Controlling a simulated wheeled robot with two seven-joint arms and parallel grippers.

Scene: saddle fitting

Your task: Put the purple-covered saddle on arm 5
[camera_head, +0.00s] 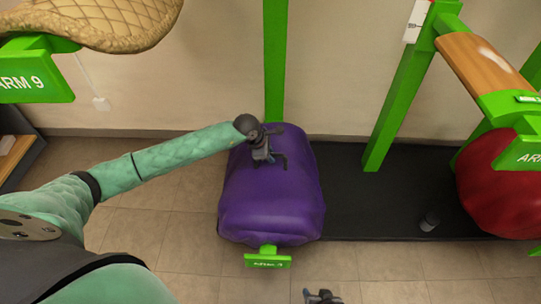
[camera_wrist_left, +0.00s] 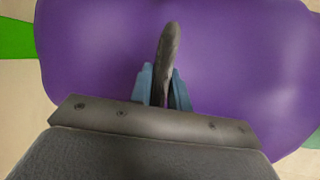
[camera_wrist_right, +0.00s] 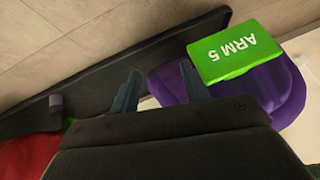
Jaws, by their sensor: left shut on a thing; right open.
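The purple-covered saddle (camera_head: 272,205) rests in the middle of the head view, over a green arm whose end plate (camera_head: 267,261) shows below its front edge. The right wrist view reads ARM 5 on that green plate (camera_wrist_right: 235,50), with purple cover around it. My left gripper (camera_head: 265,155) is over the saddle's upper part. In the left wrist view its fingers are shut on a dark upright handle (camera_wrist_left: 168,45) against the purple cover. My right gripper (camera_wrist_right: 160,68) is open and empty, in front of the plate, low in the head view. The support under the cover is hidden.
A tan saddle (camera_head: 105,22) sits on the ARM 9 bracket (camera_head: 30,80) at upper left. A dark base (camera_head: 375,200) with a small dark cylinder (camera_head: 430,220) runs along the wall. Tiled floor lies in front.

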